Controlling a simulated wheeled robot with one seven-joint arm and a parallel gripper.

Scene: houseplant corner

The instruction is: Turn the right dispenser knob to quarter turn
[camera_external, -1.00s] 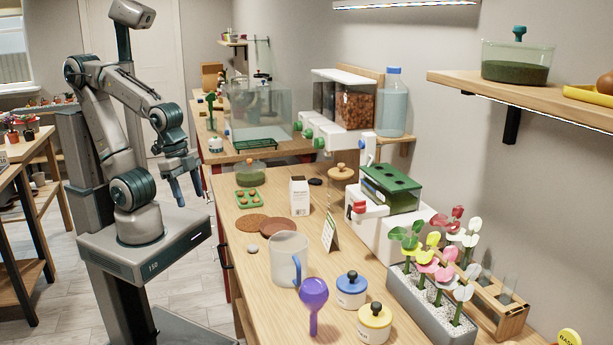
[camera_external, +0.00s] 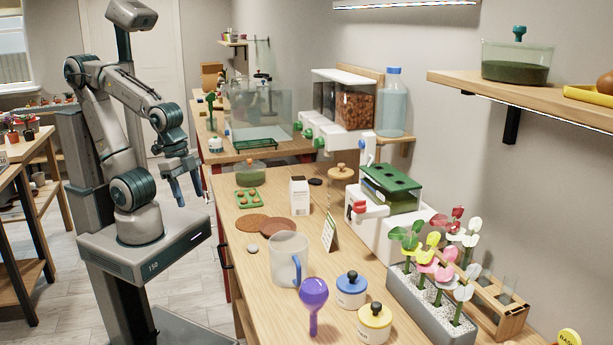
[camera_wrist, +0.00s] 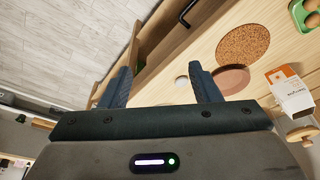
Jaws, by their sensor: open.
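The dispenser (camera_external: 350,77) stands at the back by the wall, a white unit with several clear bins, one filled with brown pellets. Green knobs sit along its lower front; the right knob (camera_external: 319,143) is nearest the camera. Its turn angle is too small to read. My gripper (camera_external: 190,198) hangs at the left edge of the bench, well left of and apart from the dispenser. In the wrist view my gripper (camera_wrist: 160,82) is open, with nothing between its fingers. The dispenser is not in the wrist view.
The wooden bench (camera_external: 225,200) holds a cork mat (camera_wrist: 243,42), a terracotta saucer (camera_wrist: 230,80), a carton (camera_external: 299,196), a clear jug (camera_external: 288,262) and a green egg tray (camera_external: 249,199). A glass tank (camera_external: 262,108) stands left of the dispenser. A blue-capped bottle (camera_external: 392,105) stands right of it.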

